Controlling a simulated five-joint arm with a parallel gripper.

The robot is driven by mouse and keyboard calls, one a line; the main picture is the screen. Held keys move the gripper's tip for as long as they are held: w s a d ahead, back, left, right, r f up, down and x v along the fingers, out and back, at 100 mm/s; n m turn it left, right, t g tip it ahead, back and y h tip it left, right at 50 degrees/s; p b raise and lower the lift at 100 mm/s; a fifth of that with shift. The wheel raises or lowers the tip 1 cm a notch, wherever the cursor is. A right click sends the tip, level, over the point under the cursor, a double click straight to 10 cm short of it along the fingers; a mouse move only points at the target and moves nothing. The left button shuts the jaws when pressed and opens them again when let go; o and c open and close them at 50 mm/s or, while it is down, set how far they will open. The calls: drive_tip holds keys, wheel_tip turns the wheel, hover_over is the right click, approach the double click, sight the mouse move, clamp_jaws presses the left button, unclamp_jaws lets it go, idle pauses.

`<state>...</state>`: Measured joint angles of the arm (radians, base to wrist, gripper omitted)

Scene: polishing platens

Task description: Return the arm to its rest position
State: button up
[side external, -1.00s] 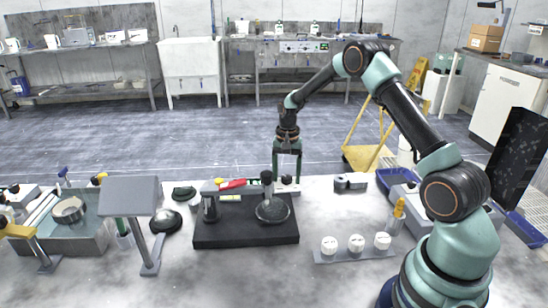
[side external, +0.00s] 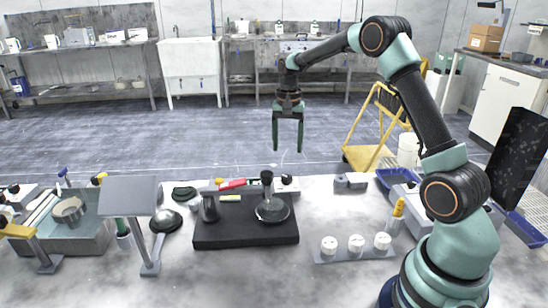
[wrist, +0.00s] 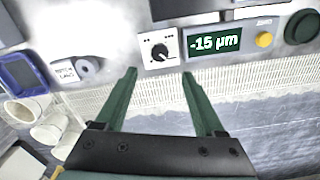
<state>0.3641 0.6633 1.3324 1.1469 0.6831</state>
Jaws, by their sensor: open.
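My gripper (side external: 287,150) hangs in the air in the side external view, fingers pointing down, above and behind the black polishing machine (side external: 220,234). It is open and empty, with clear space between its two green fingers. In the wrist view, the open fingers of my gripper (wrist: 158,72) point toward a panel with a black dial (wrist: 160,51), a readout (wrist: 215,42) showing "-15 µm" and a yellow button (wrist: 264,39).
A grey tray with white round pieces (side external: 357,243) lies at the front. A grey stand (side external: 130,197) and a basin (side external: 90,238) are on the left. A yellow stepladder (side external: 373,150) stands behind the table. The air around my gripper is clear.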

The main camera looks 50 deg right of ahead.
drive_tip(key=shift+r, duration=0.6)
drive_tip(key=s+a+r+n+t, duration=0.3)
drive_tip(key=s+a+r+n, duration=0.3)
drive_tip(key=a+r, duration=0.4)
drive_tip(key=s+a+n+t, duration=0.2)
drive_tip(key=s+a+n, duration=0.4)
drive_tip(key=s, duration=0.6)
drive_tip(key=shift+s+a+t, duration=0.25)
drive_tip(key=shift+a+t, duration=0.05)
drive_tip(key=shift+a, duration=0.65)
drive_tip(key=shift+w+r, duration=0.1)
drive_tip(key=shift+r, duration=0.1)
